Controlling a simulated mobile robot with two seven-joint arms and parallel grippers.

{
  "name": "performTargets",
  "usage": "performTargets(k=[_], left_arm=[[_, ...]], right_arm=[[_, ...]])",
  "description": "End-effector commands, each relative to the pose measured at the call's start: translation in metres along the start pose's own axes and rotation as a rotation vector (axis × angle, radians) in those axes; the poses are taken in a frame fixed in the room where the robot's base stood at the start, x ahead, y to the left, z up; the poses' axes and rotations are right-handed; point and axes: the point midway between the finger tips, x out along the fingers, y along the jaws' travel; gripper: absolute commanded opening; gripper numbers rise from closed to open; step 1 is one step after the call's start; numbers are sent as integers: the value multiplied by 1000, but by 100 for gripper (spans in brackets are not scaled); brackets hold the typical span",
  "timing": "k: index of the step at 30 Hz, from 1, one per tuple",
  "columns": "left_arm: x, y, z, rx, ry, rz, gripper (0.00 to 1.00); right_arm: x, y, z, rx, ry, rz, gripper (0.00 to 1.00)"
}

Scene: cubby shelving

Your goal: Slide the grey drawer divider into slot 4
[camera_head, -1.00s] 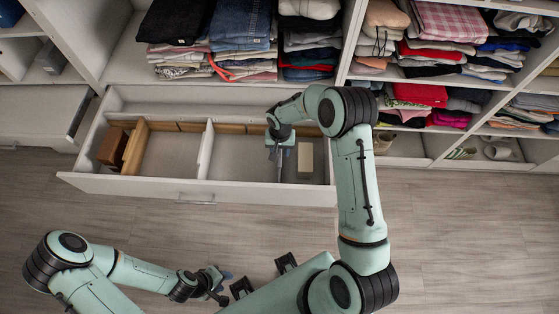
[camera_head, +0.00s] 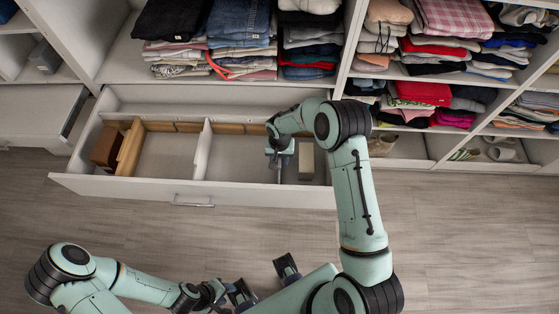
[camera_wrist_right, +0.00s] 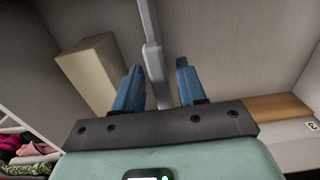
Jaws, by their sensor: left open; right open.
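The grey drawer divider (camera_head: 280,174) stands upright in the open drawer (camera_head: 120,184), right of the white divider (camera_head: 203,150). My right gripper (camera_head: 279,161) is above it, pointing down into the drawer. In the right wrist view, the divider's thin top edge and thicker grey end (camera_wrist_right: 154,62) lie between my two blue fingers (camera_wrist_right: 156,86). The fingers are open, with a gap on each side. My right gripper hides part of the divider in the head view. My left gripper (camera_head: 222,294) is open and empty, low over the floor in front of the drawer.
A beige block (camera_head: 306,160) lies in the drawer just right of the grey divider; it also shows in the right wrist view (camera_wrist_right: 94,72). A wooden divider (camera_head: 131,148) and brown box (camera_head: 107,148) are at the drawer's left. Shelves of folded clothes (camera_head: 240,45) stand behind. The floor in front is clear.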

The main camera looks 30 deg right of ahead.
Motion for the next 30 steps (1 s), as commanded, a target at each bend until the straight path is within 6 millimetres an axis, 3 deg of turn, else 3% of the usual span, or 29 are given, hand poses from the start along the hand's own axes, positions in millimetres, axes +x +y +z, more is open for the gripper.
performTargets(k=[2, 6, 30], left_arm=[[0, 0, 0, 0, 0, 0, 43], [0, 0, 0, 0, 0, 0, 43], [-13, 6, -2, 2, 6, 2, 43]], right_arm=[[0, 0, 0, 0, 0, 0, 40], [0, 0, 0, 0, 0, 0, 0], [-26, 0, -1, 0, 2, 0, 0]])
